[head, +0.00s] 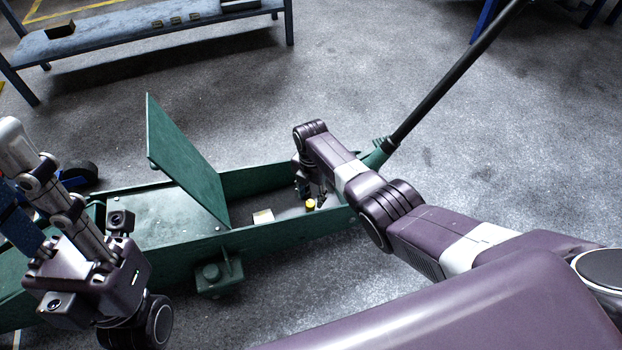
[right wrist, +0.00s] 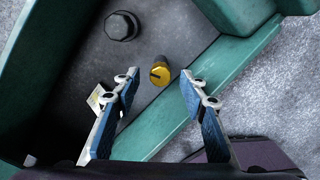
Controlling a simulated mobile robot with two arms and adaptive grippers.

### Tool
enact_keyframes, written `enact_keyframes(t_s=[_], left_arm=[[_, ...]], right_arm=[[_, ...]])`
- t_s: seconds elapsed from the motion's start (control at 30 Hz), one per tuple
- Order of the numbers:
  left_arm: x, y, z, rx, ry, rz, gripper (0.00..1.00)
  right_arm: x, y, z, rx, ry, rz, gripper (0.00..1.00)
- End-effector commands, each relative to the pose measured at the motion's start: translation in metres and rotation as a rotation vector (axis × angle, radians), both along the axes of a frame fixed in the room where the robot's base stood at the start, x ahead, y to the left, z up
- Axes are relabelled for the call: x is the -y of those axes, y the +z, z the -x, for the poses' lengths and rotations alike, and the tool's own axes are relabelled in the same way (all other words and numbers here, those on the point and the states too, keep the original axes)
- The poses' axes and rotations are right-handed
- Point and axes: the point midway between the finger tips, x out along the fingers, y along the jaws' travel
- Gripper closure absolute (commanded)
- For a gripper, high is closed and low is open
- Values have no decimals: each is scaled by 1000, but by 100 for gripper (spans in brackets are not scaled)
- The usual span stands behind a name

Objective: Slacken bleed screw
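The bleed screw (head: 310,204) is a small yellow slotted screw inside the green trolley jack (head: 255,238). In the right wrist view the yellow screw (right wrist: 159,74) stands just beyond and between my right fingertips. My right gripper (right wrist: 160,82) is open, one blue-padded finger on each side, and looks empty. In the head view my right gripper (head: 312,190) reaches down into the jack's frame and partly hides its inside.
A green cover plate (head: 185,160) stands tilted up from the jack. A dark hex bolt (right wrist: 121,25) sits near the screw, and a pale label (head: 263,216) lies in the frame. A black handle (head: 455,75) rises at the right.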

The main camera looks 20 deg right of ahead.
Motion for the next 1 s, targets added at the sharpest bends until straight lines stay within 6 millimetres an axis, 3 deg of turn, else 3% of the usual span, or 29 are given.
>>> enact_keyframes(t_s=[0.6,1.0], left_arm=[[0,0,0,0,0,-1,73],[0,0,0,0,-1,-1,73]], right_arm=[[0,88,1,1,1,2,61],[0,94,1,-2,1,1,61]])
